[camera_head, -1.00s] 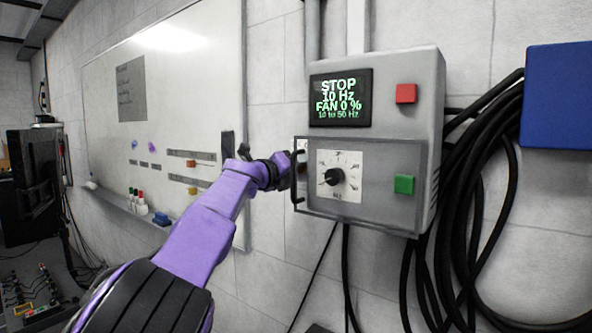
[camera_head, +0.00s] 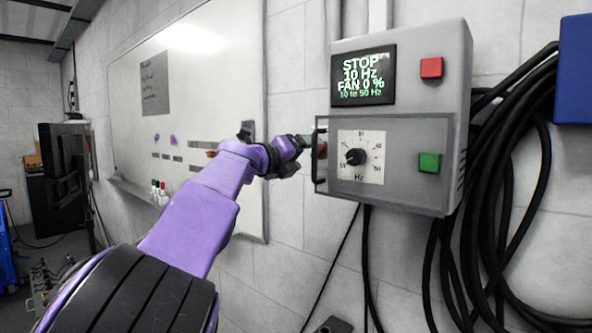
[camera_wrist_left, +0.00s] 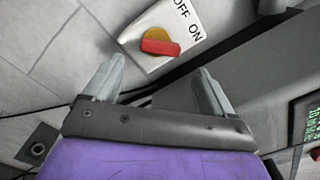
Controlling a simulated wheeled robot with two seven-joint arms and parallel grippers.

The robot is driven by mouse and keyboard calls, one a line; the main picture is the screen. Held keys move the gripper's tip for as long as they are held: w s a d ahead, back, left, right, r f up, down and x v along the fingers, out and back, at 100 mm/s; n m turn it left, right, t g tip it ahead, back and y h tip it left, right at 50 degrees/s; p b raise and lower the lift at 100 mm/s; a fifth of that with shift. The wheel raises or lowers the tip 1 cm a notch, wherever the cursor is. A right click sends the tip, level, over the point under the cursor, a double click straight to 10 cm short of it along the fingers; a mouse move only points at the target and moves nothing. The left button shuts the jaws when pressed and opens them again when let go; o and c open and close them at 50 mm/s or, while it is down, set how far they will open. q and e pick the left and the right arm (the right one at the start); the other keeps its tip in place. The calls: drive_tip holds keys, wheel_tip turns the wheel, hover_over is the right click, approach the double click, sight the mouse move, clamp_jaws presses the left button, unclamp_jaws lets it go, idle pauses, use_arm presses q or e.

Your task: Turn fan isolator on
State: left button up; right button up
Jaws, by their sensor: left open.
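The fan isolator shows in the left wrist view as a red handle (camera_wrist_left: 160,47) on a yellow round base, beside a white plate (camera_wrist_left: 187,20) marked OFF and ON. Its handle lies nearly level in that picture; I cannot tell which mark it points to. My left gripper (camera_wrist_left: 160,78) is open, with the red handle beyond and between its fingertips, apparently not touching. In the head view my left gripper (camera_head: 307,143) is at the left side of the grey control box (camera_head: 400,197), where the isolator is mostly hidden. My right gripper is not in view.
Black cables (camera_head: 541,180) hang at right.

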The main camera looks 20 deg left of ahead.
use_arm(q)
drive_tip(key=b+v, duration=0.1)
drive_tip(key=v, duration=0.3)
drive_tip(key=shift+s, duration=0.1)
